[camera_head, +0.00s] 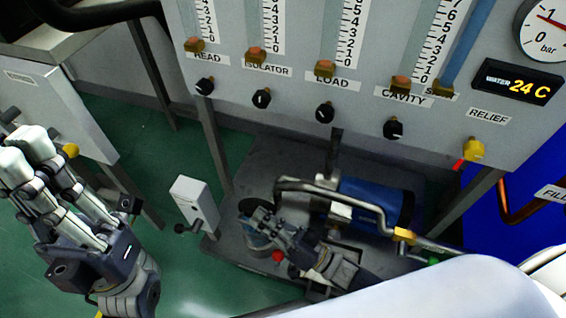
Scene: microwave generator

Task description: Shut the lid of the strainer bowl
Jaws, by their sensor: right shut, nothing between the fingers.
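A round dark grey bowl (257,240), which looks like the strainer bowl, stands low on the grey base plate beside the blue motor. My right gripper (262,217) reaches in from the lower right, with its fingertips shut and empty over the bowl's top. The fingers hide much of the top, so I cannot tell the lid's angle or whether they touch it. My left gripper (27,152) is at the far left, pale fingertips up, well away from the bowl; its opening is unclear.
A blue motor (370,204) and a bent metal pipe (335,192) lie just right of the bowl. A white box (194,204) stands to its left. The gauge panel (290,84) overhangs behind.

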